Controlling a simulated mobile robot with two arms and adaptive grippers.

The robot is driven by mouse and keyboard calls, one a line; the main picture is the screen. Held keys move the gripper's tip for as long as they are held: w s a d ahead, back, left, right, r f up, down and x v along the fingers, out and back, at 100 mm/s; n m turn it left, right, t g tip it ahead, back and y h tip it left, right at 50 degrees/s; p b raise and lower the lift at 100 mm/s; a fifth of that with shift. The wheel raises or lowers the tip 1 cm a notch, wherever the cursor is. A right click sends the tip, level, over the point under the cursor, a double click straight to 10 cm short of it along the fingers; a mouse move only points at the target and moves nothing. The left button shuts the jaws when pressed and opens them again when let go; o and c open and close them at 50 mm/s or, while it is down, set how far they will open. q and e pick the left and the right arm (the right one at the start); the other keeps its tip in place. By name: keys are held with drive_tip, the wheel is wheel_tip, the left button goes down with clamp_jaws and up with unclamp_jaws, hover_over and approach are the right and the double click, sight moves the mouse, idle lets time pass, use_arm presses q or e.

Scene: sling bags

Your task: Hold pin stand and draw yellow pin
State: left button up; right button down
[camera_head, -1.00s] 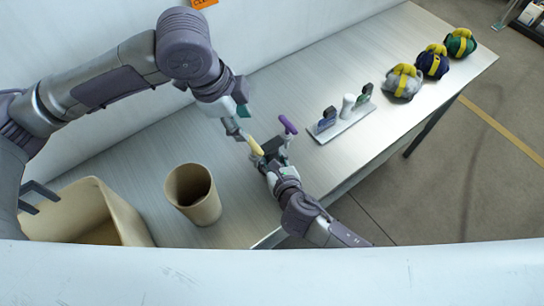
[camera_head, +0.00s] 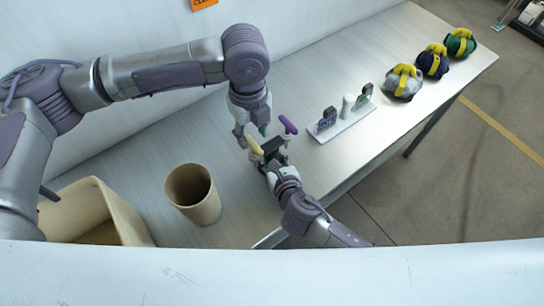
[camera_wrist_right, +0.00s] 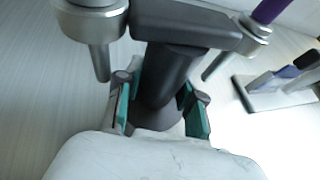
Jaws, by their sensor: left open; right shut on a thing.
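The dark pin stand (camera_head: 272,146) is near the table's front edge, with a yellow pin (camera_head: 254,146) on its left and a purple pin (camera_head: 288,124) on its right. My right gripper (camera_head: 277,163) is shut on the stand's column; in the right wrist view its green pads sit on both sides of the dark column (camera_wrist_right: 165,75). The purple pin's lower end also shows there (camera_wrist_right: 269,10). My left gripper (camera_head: 254,132) is open, above and close beside the yellow pin. Whether it touches the pin is unclear.
A tan cup (camera_head: 193,195) and a beige open bin (camera_head: 130,222) stand to the left. A white rack (camera_head: 343,122) with small items is to the right. Several small sling bags (camera_head: 403,82) lie at the far right. The table behind the stand is clear.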

sight(254, 143)
use_arm(q)
drive_tip(key=shift+f, duration=1.9)
clamp_jaws()
drive_tip(key=shift+r, duration=0.15)
drive_tip(key=shift+r, duration=4.7)
drive_tip(key=shift+r, duration=0.1)
drive_tip(key=shift+r, duration=1.9)
